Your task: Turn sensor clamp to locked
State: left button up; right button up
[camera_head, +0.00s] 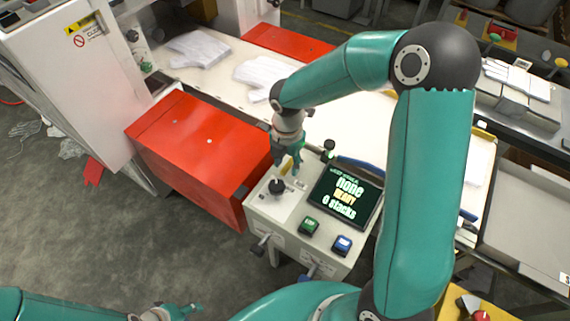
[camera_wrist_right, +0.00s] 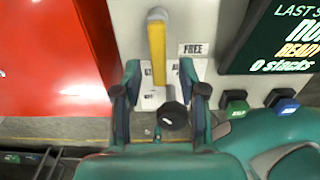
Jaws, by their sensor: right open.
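In the right wrist view, a yellow lever (camera_wrist_right: 157,55) on the pale console points down the picture from its round pivot. A FREE label (camera_wrist_right: 194,49) lies to its right; other labels are partly hidden. I take this lever to be the sensor clamp. My right gripper (camera_wrist_right: 160,75) is open, its fingers on either side of the lever's lower end, with no clear contact visible. In the head view the right gripper (camera_head: 288,167) hangs over the console (camera_head: 262,208) and hides most of the lever. My left gripper (camera_head: 180,309) is at the bottom edge, its opening unclear.
A black knob (camera_head: 277,187) stands close in front of the right gripper. The console also has a screen (camera_head: 346,195), a green button (camera_head: 309,226) and a blue button (camera_head: 342,244). A red cabinet (camera_head: 200,145) is at left. White gloves (camera_head: 262,72) lie on the table behind.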

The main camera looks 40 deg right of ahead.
jog(key=shift+f, duration=0.35)
